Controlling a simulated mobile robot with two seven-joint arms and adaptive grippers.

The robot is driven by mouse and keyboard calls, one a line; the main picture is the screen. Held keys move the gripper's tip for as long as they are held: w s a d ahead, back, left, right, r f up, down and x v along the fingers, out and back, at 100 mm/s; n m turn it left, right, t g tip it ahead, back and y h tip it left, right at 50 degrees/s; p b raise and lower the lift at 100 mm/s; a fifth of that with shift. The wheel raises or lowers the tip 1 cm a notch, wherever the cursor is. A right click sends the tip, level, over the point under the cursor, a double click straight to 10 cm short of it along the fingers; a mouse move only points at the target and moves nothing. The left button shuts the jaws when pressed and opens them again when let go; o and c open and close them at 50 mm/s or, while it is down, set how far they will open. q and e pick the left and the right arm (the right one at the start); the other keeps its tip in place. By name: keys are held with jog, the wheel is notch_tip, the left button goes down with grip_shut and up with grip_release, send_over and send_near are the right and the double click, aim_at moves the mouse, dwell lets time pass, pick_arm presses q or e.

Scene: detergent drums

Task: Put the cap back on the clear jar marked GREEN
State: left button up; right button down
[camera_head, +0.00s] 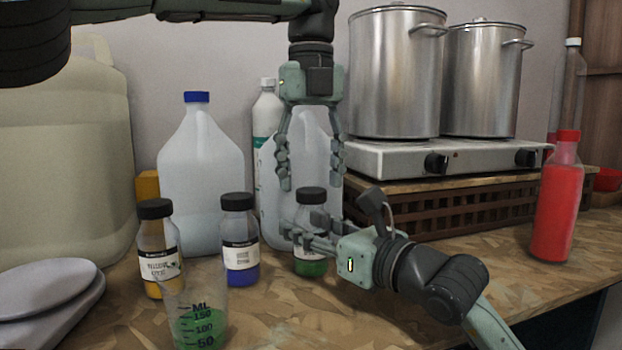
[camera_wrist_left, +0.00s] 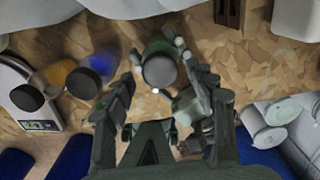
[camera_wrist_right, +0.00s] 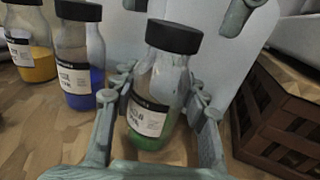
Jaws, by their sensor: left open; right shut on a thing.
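The clear jar marked GREEN (camera_head: 311,266) stands upright on the worktop with green liquid in its bottom. Its black cap (camera_head: 312,195) sits on its mouth; I cannot tell whether it is screwed tight. The cap shows from above in the left wrist view (camera_wrist_left: 160,71). My right gripper (camera_head: 303,236) is shut on the jar's body from the side; the right wrist view shows the jar (camera_wrist_right: 155,105) between its fingers. My left gripper (camera_head: 311,182) points down, open and empty, its fingertips on either side of and slightly above the cap.
A blue-liquid jar (camera_head: 240,255) and a yellow-liquid jar (camera_head: 158,250), both black-capped, stand left. A measuring beaker (camera_head: 198,312) holds green liquid in front. Large jugs (camera_head: 200,160) stand behind. A red bottle (camera_head: 556,205) and a hotplate (camera_head: 430,157) with steel pots are right.

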pick_arm(q)
jog(key=shift+f, duration=0.75)
jog(key=shift+c, duration=0.2)
jog(key=c, duration=1.2)
jog(key=m, duration=1.1)
jog(key=shift+m, duration=0.3)
jog(key=o, duration=1.4)
jog(key=shift+r, duration=3.75)
